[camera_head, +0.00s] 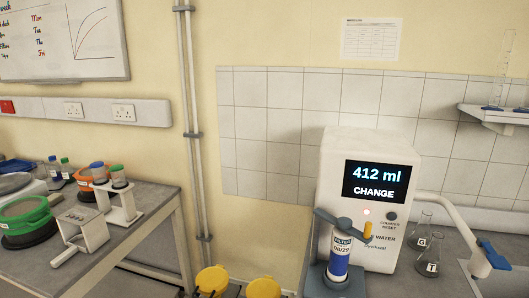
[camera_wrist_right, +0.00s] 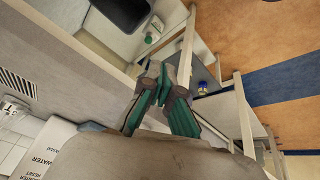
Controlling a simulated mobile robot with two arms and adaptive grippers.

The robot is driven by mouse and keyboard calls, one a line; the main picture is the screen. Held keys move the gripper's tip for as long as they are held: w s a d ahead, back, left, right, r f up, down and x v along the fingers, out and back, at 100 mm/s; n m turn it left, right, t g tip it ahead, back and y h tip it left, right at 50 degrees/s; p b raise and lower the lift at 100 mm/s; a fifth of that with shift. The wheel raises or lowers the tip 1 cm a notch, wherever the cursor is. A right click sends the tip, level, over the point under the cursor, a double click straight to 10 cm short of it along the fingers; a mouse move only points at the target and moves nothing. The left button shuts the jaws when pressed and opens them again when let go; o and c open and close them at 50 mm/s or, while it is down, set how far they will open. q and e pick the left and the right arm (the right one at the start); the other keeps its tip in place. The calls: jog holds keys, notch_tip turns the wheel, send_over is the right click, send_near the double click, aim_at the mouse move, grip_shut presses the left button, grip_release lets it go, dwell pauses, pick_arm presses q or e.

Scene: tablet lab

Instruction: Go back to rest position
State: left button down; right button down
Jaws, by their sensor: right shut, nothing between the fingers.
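My right gripper (camera_wrist_right: 159,72) shows in the right wrist view, with its green and grey fingers drawn together at the tips. It is shut and holds nothing. Neither gripper shows in the head view. My left gripper is in no view.
A white water unit (camera_head: 337,165) reads "412 ml" and "CHANGE". A filter cartridge (camera_head: 340,256) stands before it, with a grey lever at its top. Two flasks (camera_head: 422,232) stand to the right. The left bench (camera_head: 150,212) carries green-rimmed sieves (camera_head: 25,219) and small stands. Two yellow caps (camera_head: 212,279) show at the bottom.

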jog(key=s+a+f+g+b, duration=0.1)
jog(key=s+f, duration=0.1)
jog(key=f, duration=1.3)
jog(key=s+f+g, duration=0.1)
jog(key=s+f, duration=0.2)
jog(key=f, duration=1.2)
jog(key=s+d+f+g, duration=0.1)
jog(key=s+d+f, duration=0.1)
jog(key=s+f, duration=1.2)
jog(key=shift+s+d+f+g+b, duration=0.3)
jog(key=shift+s+d+f+b, duration=0.05)
jog(key=shift+s, duration=0.45)
